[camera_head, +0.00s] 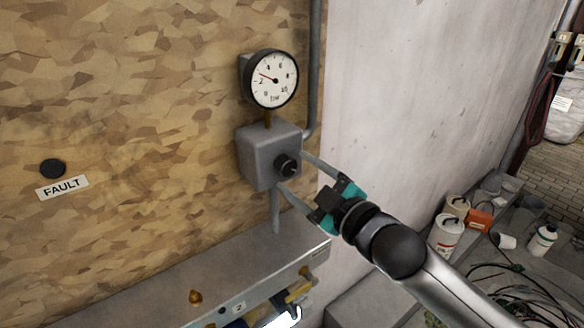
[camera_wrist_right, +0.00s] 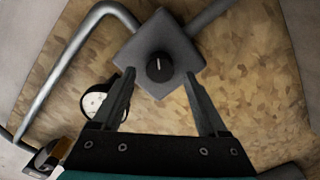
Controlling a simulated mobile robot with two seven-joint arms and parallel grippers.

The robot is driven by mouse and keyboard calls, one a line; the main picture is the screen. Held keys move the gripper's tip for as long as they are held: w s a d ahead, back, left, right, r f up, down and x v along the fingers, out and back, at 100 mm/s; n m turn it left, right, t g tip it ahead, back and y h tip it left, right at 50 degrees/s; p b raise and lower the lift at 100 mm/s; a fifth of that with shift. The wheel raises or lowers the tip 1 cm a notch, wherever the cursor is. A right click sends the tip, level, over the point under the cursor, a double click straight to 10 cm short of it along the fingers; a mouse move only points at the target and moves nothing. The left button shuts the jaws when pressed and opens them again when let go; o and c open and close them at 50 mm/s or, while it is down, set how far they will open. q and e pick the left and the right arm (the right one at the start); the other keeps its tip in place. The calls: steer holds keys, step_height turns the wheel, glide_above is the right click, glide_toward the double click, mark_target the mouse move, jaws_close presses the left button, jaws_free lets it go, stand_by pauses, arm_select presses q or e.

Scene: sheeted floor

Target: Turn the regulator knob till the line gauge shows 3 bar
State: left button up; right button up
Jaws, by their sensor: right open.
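The line gauge (camera_head: 275,79) is a round white dial with a black rim on the board wall. Its red needle points up and left, seemingly between 2 and 4; the exact reading is too small to tell. The regulator is a grey box (camera_head: 258,155) below it, with a black round knob (camera_head: 288,165) on its front. In the right wrist view the knob (camera_wrist_right: 159,67) has a white mark pointing nearly straight up. My right gripper (camera_head: 292,172) is open, its fingertips on either side of the knob; I see no clear contact. My left gripper is out of view.
A grey pipe (camera_head: 313,70) runs beside the gauge to the box. A metal ledge (camera_head: 240,262) lies below. A black button (camera_head: 53,168) and a FAULT label (camera_head: 62,188) are at left. Bottles and cables clutter the floor at right.

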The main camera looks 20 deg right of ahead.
steer(key=shift+x, duration=1.2)
jaws_close()
